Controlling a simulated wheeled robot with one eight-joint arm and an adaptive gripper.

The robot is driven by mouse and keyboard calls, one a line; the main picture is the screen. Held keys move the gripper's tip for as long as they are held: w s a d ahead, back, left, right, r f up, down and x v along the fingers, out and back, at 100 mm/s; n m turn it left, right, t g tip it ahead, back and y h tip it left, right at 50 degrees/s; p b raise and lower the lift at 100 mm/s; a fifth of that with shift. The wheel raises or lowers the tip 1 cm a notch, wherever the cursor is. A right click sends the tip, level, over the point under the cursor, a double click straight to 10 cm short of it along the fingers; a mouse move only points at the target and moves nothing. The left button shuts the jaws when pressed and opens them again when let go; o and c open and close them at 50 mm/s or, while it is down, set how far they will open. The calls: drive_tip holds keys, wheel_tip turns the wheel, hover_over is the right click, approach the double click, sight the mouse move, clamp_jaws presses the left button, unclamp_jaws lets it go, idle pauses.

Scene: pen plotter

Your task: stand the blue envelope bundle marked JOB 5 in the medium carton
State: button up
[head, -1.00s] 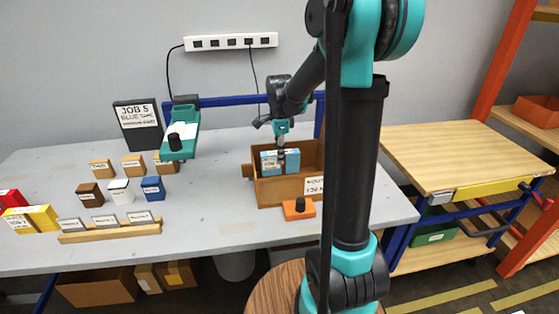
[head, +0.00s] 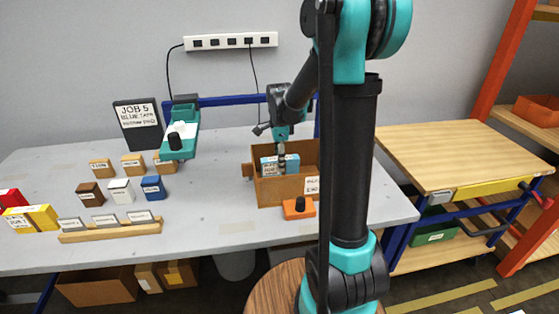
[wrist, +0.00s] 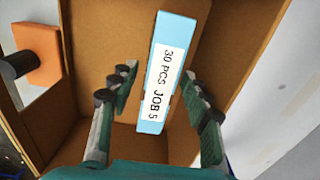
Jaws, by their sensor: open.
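The blue envelope bundle (wrist: 163,76) has a white label reading 30 PCS JOB 5 in the wrist view. It is inside the brown carton (wrist: 108,22) and appears upright there. In the head view the bundle (head: 267,165) shows above the front wall of the carton (head: 282,190), which stands on the grey table. My gripper (wrist: 158,98) is open, with one finger on each side of the bundle and visible gaps between. In the head view my gripper (head: 281,154) reaches down over the carton. The bundle's lower part is hidden.
An orange block with a black knob (head: 299,207) stands just in front of the carton. A teal device (head: 180,135), several small boxes and a wooden rail (head: 110,232) are to the left. Bare tabletop lies between. A wooden side table (head: 450,155) stands right.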

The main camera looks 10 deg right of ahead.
wheel_tip(320, 180, up, 12)
idle(0.6)
